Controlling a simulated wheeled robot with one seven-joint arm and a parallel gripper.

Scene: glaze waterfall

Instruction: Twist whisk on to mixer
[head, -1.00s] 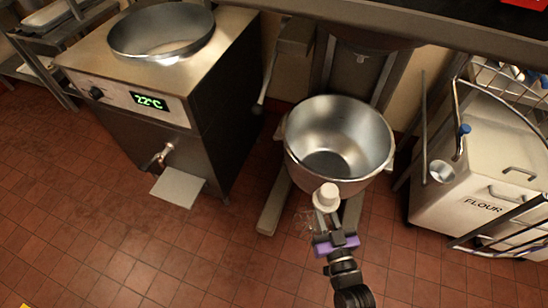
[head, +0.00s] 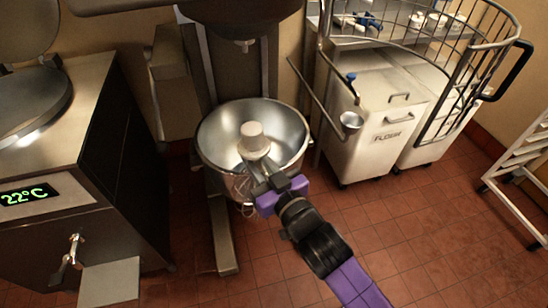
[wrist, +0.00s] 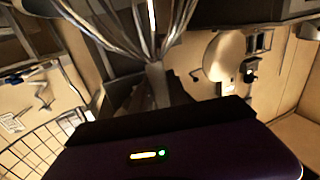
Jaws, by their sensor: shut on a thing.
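In the head view my gripper (head: 264,175) is shut on the whisk. The whisk's pale hub (head: 255,138) points up, and its thin wires (head: 238,187) hang below the jaws, partly hidden. In the wrist view the whisk's wires (wrist: 135,28) fan out at the top, with its shaft (wrist: 157,82) close to the jaws. The mixer's steel bowl (head: 289,128) is behind the hub in the picture, and the whisk appears in front of its near rim. The mixer head (head: 235,12) is above the bowl, with its drive fitting (head: 244,46) underneath. The hub is below and apart from the fitting.
A steel kettle unit (head: 60,205) with a 22°C display stands at left. A bowl guard of wire (head: 470,50) is at upper right. Flour bins (head: 375,125) stand right of the mixer, and a white rack (head: 525,165) is at far right. Tiled floor is clear at lower right.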

